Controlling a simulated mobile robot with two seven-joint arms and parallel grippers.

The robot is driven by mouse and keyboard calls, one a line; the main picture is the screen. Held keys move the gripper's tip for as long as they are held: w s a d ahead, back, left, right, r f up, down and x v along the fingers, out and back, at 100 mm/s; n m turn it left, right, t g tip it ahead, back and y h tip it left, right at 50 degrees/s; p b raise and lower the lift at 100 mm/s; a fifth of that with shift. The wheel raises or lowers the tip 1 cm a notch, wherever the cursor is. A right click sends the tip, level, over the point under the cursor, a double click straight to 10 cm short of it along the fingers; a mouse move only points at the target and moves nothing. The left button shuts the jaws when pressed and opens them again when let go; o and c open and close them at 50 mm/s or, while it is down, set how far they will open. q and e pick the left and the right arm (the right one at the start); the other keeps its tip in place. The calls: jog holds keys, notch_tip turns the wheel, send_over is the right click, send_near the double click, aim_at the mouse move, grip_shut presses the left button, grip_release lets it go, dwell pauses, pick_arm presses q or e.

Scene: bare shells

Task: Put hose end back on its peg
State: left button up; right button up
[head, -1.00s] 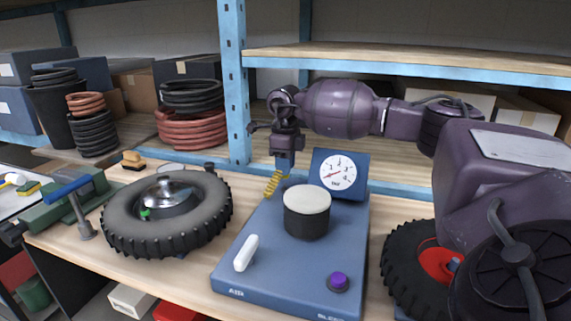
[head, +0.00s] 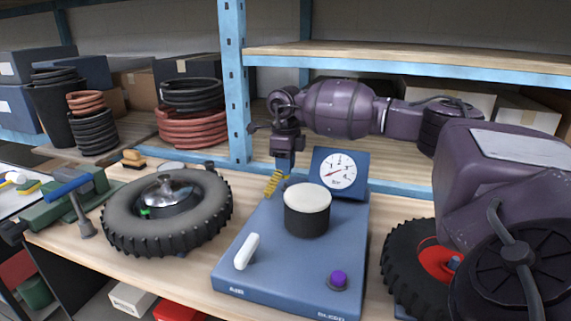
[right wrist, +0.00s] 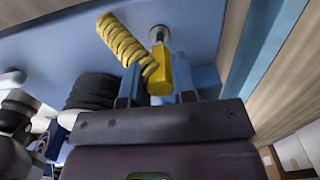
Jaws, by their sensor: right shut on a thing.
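My right gripper (head: 283,172) points down over the back left of the blue air console (head: 262,245). In the right wrist view its blue fingers are shut on the yellow hose end (right wrist: 161,73). The coiled yellow hose (right wrist: 124,42) runs off to the upper left there; it also shows below the gripper in the head view (head: 272,184). A silver round-headed peg (right wrist: 159,33) stands on the blue surface just beyond the hose end's narrow tip. I cannot tell whether the tip touches the peg. My left gripper is not in view.
The gauge (head: 340,172) stands right of the gripper, and a black drum with a pale top (head: 307,209) stands in front. A tyre (head: 168,213) lies left of the console. A blue shelf post (head: 234,85) rises behind.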

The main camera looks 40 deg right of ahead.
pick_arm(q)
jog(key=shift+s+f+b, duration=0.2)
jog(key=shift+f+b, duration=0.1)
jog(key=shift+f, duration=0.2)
pick_arm(e)
jog(key=shift+f, duration=1.6)
dwell(0.6)
jog(key=o, duration=1.6)
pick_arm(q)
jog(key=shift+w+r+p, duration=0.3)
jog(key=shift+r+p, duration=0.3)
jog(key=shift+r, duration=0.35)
pick_arm(e)
jog(key=shift+r, duration=1.75)
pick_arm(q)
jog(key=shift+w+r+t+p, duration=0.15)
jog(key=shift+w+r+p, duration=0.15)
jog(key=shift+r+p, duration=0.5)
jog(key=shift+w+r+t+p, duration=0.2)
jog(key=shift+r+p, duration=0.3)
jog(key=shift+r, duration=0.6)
pick_arm(e)
jog(key=shift+r, duration=3.3)
